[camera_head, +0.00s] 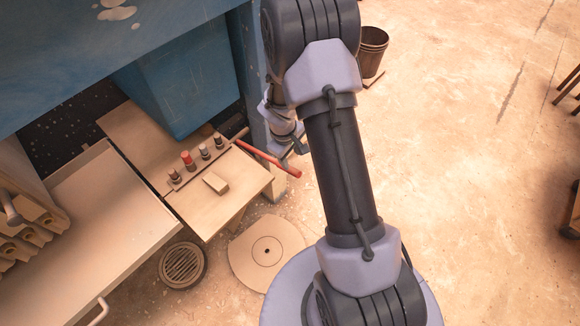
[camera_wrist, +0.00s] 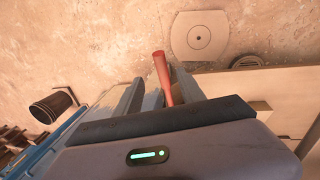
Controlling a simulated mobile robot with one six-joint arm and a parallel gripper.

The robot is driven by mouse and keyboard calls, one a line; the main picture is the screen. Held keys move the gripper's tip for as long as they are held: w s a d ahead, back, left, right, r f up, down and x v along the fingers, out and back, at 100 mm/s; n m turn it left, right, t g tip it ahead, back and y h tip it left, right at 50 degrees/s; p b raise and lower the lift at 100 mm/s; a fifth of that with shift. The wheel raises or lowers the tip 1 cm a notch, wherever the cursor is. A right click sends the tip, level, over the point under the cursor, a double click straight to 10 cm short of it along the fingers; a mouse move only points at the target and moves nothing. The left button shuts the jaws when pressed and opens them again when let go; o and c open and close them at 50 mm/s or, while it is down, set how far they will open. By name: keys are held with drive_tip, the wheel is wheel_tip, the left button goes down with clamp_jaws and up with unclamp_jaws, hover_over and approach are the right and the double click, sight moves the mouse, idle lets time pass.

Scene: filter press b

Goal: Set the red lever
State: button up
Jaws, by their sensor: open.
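The red lever (camera_head: 268,157) is a long red rod that sticks out to the right from the side of the press's small table in the head view. In the wrist view the red lever (camera_wrist: 163,77) runs between the two fingers of my gripper (camera_wrist: 152,92), which are apart on either side of it. In the head view my gripper (camera_head: 288,158) is at the lever, near its outer end. The lever's inner end is hidden behind the gripper body in the wrist view. I cannot tell whether a finger touches the lever.
A small tan table (camera_head: 225,205) carries a row of knobs (camera_head: 187,160) and a small block (camera_head: 215,183). The blue press frame (camera_head: 180,90) stands behind. A round disc (camera_head: 267,252) and a drain grate (camera_head: 183,265) lie on the floor. A bucket (camera_head: 371,52) stands at the back.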

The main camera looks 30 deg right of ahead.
sight(294, 171)
drive_tip(key=f+b, duration=0.1)
drive_tip(key=f, duration=0.3)
drive_tip(key=d+f+b, duration=0.1)
drive_tip(key=f, duration=0.3)
drive_tip(key=w+d+f+b, duration=0.1)
drive_tip(key=f+b, duration=0.1)
drive_tip(key=f, duration=0.2)
drive_tip(key=shift+f, duration=0.25)
clamp_jaws()
idle(0.6)
